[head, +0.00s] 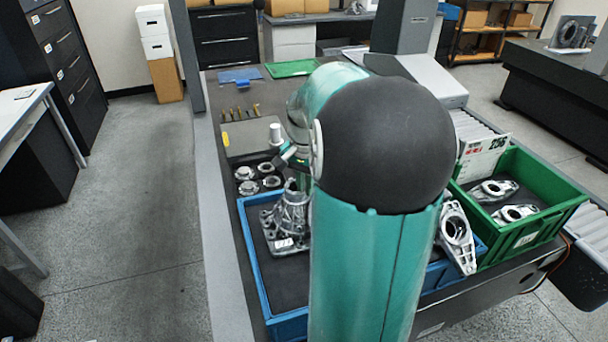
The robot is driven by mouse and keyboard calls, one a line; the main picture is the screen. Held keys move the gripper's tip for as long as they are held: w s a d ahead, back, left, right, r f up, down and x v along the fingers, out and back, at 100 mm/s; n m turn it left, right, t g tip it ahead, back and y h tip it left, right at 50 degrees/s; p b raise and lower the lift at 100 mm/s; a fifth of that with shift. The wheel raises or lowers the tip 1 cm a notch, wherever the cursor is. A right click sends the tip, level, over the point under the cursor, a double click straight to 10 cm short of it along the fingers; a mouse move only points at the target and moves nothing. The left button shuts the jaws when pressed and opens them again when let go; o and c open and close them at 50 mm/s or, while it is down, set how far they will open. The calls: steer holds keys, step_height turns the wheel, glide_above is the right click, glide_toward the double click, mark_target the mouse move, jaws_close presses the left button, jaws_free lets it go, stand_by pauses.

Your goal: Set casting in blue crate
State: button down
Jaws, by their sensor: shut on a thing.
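A grey metal casting (288,222) with a flanged base, a narrower top and a small white label shows in the left part of the blue crate (249,243). It is upright, and I cannot tell whether its base touches the crate floor. My gripper (292,178) is at the top of this casting and shut on it. My teal and black arm hides the fingertips in part, the casting's right side and the middle of the crate.
A green crate (530,240) at right holds two castings (494,190). Another casting (456,237) is between the crates. Several metal rings (247,187), a white knob (275,133) and small brass parts (240,112) lie behind the blue crate. A grey column (403,25) stands behind.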

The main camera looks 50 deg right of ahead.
steer(key=shift+f, duration=0.1)
stand_by(0.3)
steer(key=c, duration=1.5)
jaws_free()
steer(key=shift+f, duration=0.1)
step_height(320, 180, up, 12)
steer(key=s+a+f+n+t, duration=0.1)
steer(key=s+a+n, duration=0.3)
steer(key=a, duration=1.1)
steer(key=s+a+f+n+t, duration=0.2)
steer(key=s+a+n+t, duration=0.2)
steer(key=a+n, duration=0.6)
steer(key=a, duration=0.6)
steer(key=shift+f+n+t, duration=0.15)
steer(key=shift+n+t, duration=0.15)
steer(key=shift+n, duration=0.1)
